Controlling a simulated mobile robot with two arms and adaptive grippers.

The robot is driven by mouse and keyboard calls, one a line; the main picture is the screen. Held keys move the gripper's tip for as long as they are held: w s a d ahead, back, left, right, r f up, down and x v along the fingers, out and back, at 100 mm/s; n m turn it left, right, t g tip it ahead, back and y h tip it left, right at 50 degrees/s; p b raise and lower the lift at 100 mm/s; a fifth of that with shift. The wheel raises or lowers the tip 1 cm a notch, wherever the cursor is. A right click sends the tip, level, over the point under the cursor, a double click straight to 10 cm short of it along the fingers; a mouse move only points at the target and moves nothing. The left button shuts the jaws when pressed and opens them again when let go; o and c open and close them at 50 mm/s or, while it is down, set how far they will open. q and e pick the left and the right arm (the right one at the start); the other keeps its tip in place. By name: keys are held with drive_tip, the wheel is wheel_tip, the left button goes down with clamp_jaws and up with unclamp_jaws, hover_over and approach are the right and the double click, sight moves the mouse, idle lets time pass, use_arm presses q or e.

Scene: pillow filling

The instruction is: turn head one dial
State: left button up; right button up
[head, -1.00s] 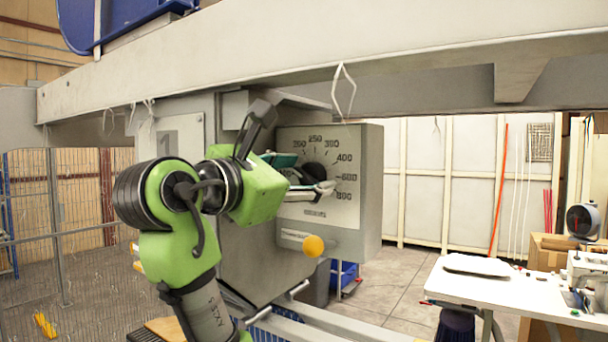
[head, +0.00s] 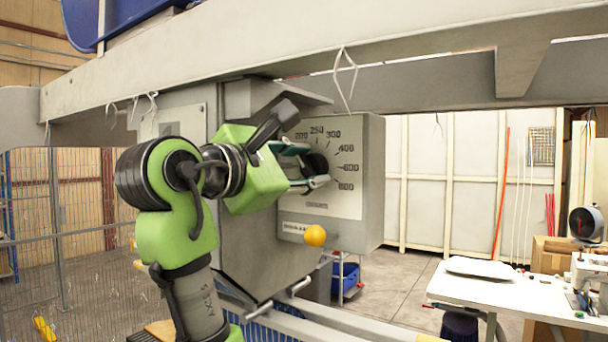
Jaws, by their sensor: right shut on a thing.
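The dial (head: 318,163) is a dark round knob on the pale numbered face of a grey box (head: 371,185). Printed numbers such as 250, 300, 400 and 600 ring it. My right gripper (head: 318,168) reaches in from the left, its fingers on either side of the knob and shut on it. The fingers and the green wrist hide the left part of the dial and some numbers. The pointer position cannot be made out. My left gripper is out of view.
A long beam (head: 300,55) with wire hooks runs overhead. A white table (head: 480,290) with a sewing machine stands at the right. Open floor (head: 395,285) lies between the box and the table.

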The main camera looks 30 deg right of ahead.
drive_tip(key=m+b, duration=0.2)
drive_tip(key=m, duration=0.2)
drive_tip(key=shift+f, duration=0.1)
drive_tip(key=shift+m+b, duration=0.4)
drive_tip(key=shift+m, duration=1.2)
drive_tip(key=o, duration=0.9)
drive_tip(key=shift+o, duration=1.1)
drive_tip(key=shift+d, duration=0.15)
drive_tip(key=shift+w+d, duration=0.2)
drive_tip(key=shift+s+a, duration=0.1)
drive_tip(key=shift+a, duration=0.1)
drive_tip(key=v, duration=1.1)
drive_tip(key=shift+a, duration=0.25)
drive_tip(key=shift+s+f, duration=0.1)
